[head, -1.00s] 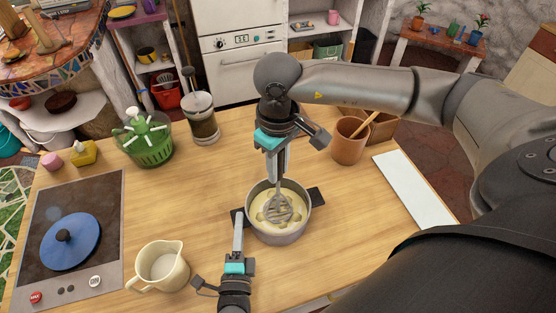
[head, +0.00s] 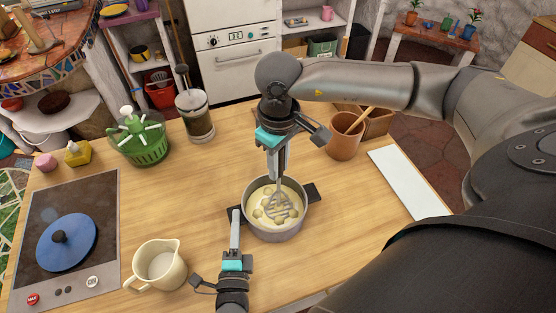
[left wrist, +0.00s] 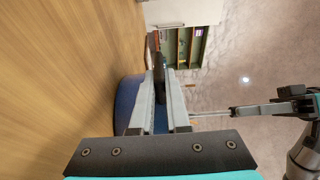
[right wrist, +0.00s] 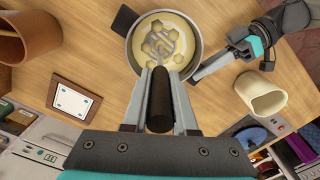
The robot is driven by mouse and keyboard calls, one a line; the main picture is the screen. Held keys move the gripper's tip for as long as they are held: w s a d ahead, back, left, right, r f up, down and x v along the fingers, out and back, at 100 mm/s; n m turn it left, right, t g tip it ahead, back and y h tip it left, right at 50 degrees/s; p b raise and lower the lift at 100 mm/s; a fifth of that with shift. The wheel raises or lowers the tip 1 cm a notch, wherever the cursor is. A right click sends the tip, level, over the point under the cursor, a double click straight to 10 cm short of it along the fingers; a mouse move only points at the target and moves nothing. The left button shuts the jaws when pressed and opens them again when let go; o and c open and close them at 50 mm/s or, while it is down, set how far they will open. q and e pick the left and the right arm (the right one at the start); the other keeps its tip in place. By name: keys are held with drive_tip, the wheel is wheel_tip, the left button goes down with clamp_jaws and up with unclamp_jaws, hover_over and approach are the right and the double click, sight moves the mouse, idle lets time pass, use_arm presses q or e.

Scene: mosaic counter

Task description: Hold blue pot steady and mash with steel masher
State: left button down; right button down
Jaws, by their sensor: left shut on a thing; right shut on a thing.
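The pot (head: 273,237) stands on the wooden counter, with dark side handles and pale yellow, lumpy food (head: 262,194) inside. Its outside looks grey in the head view and blue in the left wrist view (left wrist: 127,100). My left gripper (head: 235,214) is shut on the pot's near-left handle. The steel masher (head: 281,206) stands with its wire head in the food. My right gripper (head: 274,170) is shut on its dark handle (right wrist: 160,112) above the pot. How deep the wire head sits is hard to tell.
A cream jug (head: 160,266) stands left of my left gripper. A hob with a blue lid (head: 67,243) is at far left. A green basket (head: 140,146), a glass press (head: 196,118), a brown crock (head: 344,138) and a white board (head: 408,183) ring the counter.

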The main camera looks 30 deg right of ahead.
drive_tip(key=shift+f, duration=1.55)
drive_tip(key=r, duration=0.1)
drive_tip(key=a+r, duration=0.1)
drive_tip(key=w+r, duration=0.1)
drive_tip(key=shift+w+a+r, duration=0.1)
drive_tip(key=shift+a+r, duration=0.25)
drive_tip(key=shift+r, duration=0.05)
drive_tip(key=shift+s+d, duration=0.25)
drive_tip(key=shift+s, duration=0.75)
